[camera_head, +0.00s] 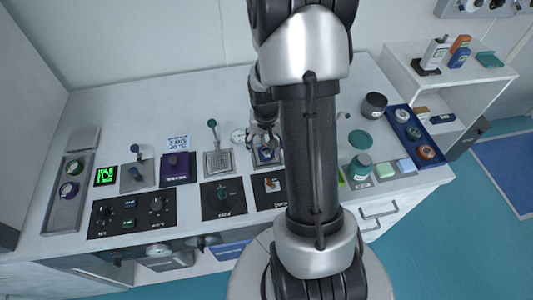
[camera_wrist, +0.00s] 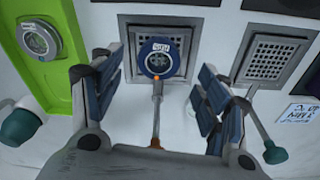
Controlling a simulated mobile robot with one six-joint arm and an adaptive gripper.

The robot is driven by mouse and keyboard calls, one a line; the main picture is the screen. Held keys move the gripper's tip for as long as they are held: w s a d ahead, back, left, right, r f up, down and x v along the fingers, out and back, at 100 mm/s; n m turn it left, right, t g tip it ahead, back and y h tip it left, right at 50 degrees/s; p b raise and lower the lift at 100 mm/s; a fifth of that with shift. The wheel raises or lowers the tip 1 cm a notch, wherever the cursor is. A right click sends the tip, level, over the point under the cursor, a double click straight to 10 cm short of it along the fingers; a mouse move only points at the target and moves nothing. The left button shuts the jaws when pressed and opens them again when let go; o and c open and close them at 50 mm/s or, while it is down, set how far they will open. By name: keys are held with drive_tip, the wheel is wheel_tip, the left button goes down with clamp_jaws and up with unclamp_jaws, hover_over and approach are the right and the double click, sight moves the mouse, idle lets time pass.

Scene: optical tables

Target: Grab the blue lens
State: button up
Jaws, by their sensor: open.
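The blue lens (camera_wrist: 159,58) is a round blue disc with a pale label. It sits on a square grey mount (camera_wrist: 185,40) with a dark border, near the top middle of the wrist view. In the head view, the blue lens (camera_head: 267,156) is partly hidden by my gripper (camera_head: 264,138), which is over it. In the wrist view, my gripper (camera_wrist: 158,78) is open, with one dark finger on each side of the picture. The lens shows between and just beyond the fingertips. I see no contact with it.
A bright green holder with a round piece (camera_wrist: 38,40) is left of the lens in the wrist view. A perforated grey plate (camera_wrist: 273,58) is to its right. A lever with an orange tip (camera_wrist: 157,98) rises close below the lens. Black control panels (camera_head: 223,197) line the table's front.

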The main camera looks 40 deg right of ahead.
sight(266, 151)
drive_tip(key=f, duration=0.2)
drive_tip(key=f+b, duration=0.1)
drive_tip(key=shift+w+d+f, duration=0.15)
drive_tip(key=shift+d+f, duration=0.1)
drive_tip(key=shift+f, duration=0.15)
drive_tip(key=shift+r, duration=0.1)
drive_tip(key=shift+c, duration=0.5)
drive_tip(key=c, duration=1.1)
